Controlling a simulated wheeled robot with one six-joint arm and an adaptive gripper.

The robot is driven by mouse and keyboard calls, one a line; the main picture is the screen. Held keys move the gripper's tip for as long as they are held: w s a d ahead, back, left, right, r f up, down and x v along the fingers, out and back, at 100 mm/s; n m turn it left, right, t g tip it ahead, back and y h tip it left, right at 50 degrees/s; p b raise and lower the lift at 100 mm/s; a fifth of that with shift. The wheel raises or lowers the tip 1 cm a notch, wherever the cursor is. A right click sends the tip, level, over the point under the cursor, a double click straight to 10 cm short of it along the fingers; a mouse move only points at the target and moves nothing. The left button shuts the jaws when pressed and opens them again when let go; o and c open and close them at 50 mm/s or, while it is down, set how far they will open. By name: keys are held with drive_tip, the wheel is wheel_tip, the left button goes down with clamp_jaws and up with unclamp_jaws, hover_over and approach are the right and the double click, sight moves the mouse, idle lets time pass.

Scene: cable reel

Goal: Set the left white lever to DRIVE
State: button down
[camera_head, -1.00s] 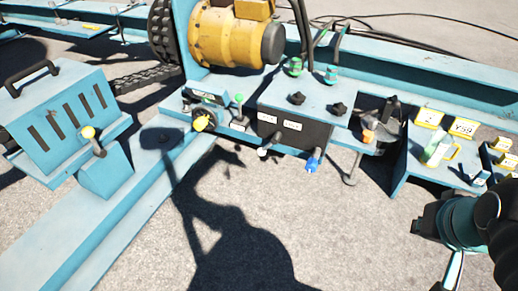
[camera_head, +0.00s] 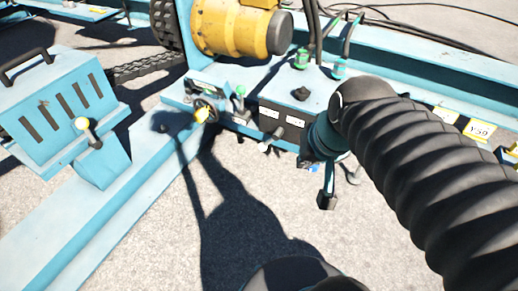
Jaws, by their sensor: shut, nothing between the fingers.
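The left white lever (camera_head: 265,147) sticks out low from the front of the black control panel (camera_head: 285,131). It sits below the left of two white labels, whose text is too small to read. The blue-tipped lever at the right of the panel is hidden behind my arm. My gripper (camera_head: 326,199) is shut and empty. It hangs in front of the panel's right end, right of and below the white lever, apart from it.
A yellow motor (camera_head: 238,28) is behind. Pavement in front is open.

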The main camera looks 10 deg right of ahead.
drive_tip(key=w+a+f+m+g+y, duration=0.1)
drive_tip(key=w+f+m+g+y, duration=0.15)
drive_tip(key=w+f+m, duration=0.5)
drive_tip(key=m+t+y+b, duration=0.25)
drive_tip(key=m+t, duration=0.25)
drive_tip(key=m, duration=1.3)
approach(268, 142)
drive_tip(key=s+d+r, duration=0.3)
drive_tip(key=s+d, duration=0.3)
drive_tip(key=d, duration=0.1)
drive_tip(key=s+b+x, duration=0.1)
drive_tip(key=x, duration=1.8)
drive_tip(key=shift+w+a+f+y+b, duration=0.2)
drive_tip(key=shift+a+f+y+b, duration=0.15)
drive_tip(key=shift+a, duration=0.2)
drive_tip(key=shift+a+g, duration=0.1)
drive_tip(key=shift+g, duration=0.15)
